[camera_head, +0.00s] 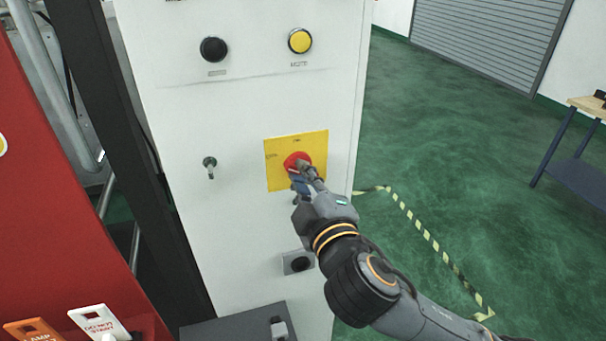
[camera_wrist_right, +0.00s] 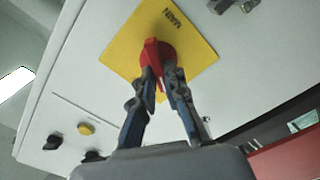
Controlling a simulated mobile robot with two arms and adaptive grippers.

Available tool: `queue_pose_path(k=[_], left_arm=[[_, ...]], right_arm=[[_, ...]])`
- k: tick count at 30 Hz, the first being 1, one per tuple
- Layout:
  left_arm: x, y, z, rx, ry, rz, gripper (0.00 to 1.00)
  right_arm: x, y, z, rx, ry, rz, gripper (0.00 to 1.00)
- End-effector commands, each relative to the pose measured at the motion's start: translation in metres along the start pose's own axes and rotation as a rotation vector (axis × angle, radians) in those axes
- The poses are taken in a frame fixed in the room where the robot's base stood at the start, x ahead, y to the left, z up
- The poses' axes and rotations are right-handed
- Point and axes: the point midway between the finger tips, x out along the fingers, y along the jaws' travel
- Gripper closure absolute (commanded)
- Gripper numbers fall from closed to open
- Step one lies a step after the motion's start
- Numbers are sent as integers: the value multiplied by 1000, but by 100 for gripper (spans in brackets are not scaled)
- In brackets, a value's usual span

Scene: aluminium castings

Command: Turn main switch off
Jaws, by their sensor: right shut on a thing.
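The main switch is a red rotary knob (camera_head: 291,161) on a yellow square plate (camera_head: 312,147) on the front of a white cabinet. In the right wrist view the red knob (camera_wrist_right: 152,52) sits on the yellow plate (camera_wrist_right: 192,45), which reads "MAIN". My right gripper (camera_head: 301,170) is at the knob. In the wrist view its two fingers (camera_wrist_right: 161,75) are shut on the knob's handle, one on each side. The fingers hide part of the knob. My left gripper is not in view.
The white cabinet (camera_head: 235,120) also carries a black button (camera_head: 213,50), a yellow button (camera_head: 300,41) and a key switch (camera_head: 209,165). A red panel (camera_head: 50,220) stands at left, with tags (camera_head: 98,322) below. Open green floor (camera_head: 450,150) and a workbench (camera_head: 580,140) are at right.

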Motion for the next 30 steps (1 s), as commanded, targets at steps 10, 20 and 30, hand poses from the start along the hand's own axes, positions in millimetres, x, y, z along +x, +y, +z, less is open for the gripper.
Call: queue_pose_path(k=[10,20,30], left_arm=[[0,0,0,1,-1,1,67],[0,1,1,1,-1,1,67],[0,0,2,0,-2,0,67]], right_arm=[[0,1,0,-4,-1,3,86],[0,0,0,-2,0,1,65],[-34,-1,0,1,0,-2,65]])
